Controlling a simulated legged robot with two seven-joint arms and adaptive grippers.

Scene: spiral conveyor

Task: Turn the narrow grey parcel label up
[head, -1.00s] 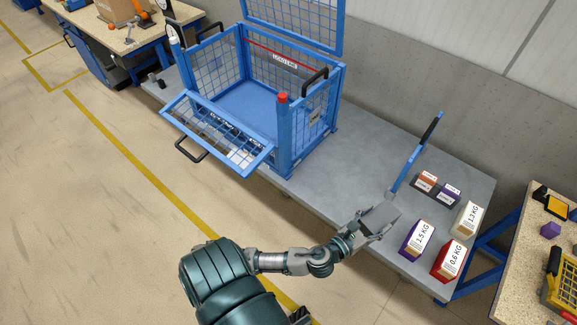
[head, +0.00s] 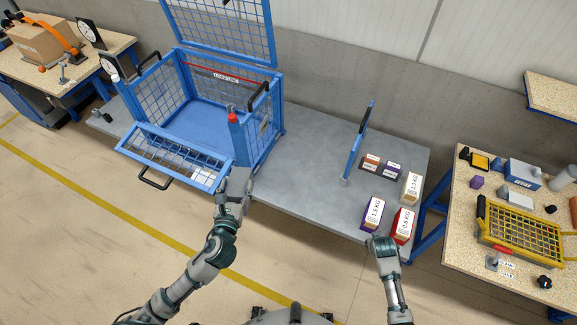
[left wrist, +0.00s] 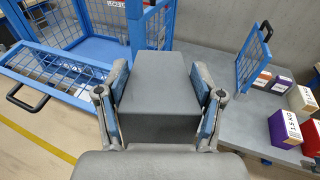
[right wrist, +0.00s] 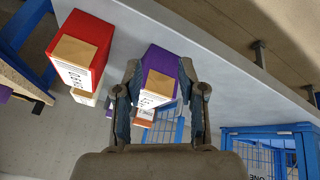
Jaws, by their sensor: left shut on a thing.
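The narrow grey parcel (left wrist: 160,85) is between the fingers of my left gripper (left wrist: 160,98), which is shut on it. No label shows on the faces I can see; its other faces are hidden. In the head view my left gripper (head: 235,192) holds the parcel (head: 239,181) by the front edge of the grey table, right of the cage's lowered flap. My right gripper (head: 379,238) is open at the table's front edge. In the right wrist view the purple parcel (right wrist: 160,66) shows between its open fingers (right wrist: 160,90); I cannot tell whether they touch it.
A blue mesh cage (head: 208,118) stands left on the table (head: 310,165), its front flap (head: 172,158) lowered. A blue upright panel (head: 354,150) stands at middle right. Purple, red (head: 403,226) and cream (head: 411,187) parcels and two small boxes stand at right. The middle table is clear.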

